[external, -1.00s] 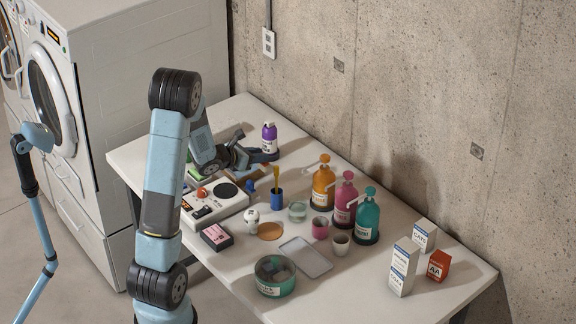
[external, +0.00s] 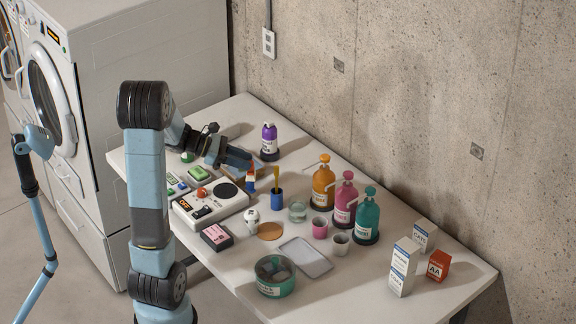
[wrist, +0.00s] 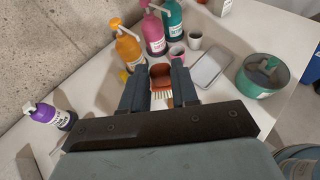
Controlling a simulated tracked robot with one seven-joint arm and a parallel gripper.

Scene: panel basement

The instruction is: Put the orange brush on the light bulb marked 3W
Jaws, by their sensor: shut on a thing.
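My gripper (external: 246,164) reaches over the table from the left in the external view. In the wrist view its two fingers (wrist: 159,88) are shut on the orange brush (wrist: 161,76), which has a reddish-orange back and pale bristles. The brush also shows as a small orange-red patch (external: 251,175) below the fingertips in the external view. A small white rounded thing with a dark mark (external: 251,217), which looks like a light bulb, stands on the table nearer the camera, apart from the gripper. Its marking is too small to read.
A blue cup with a yellow-handled tool (external: 277,199) stands just right of the gripper. A white device (external: 214,204), a pink-and-black box (external: 216,237), an orange disc (external: 270,231) and a grey tray (external: 305,258) lie nearby. Pump bottles (external: 323,187) stand along the wall side.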

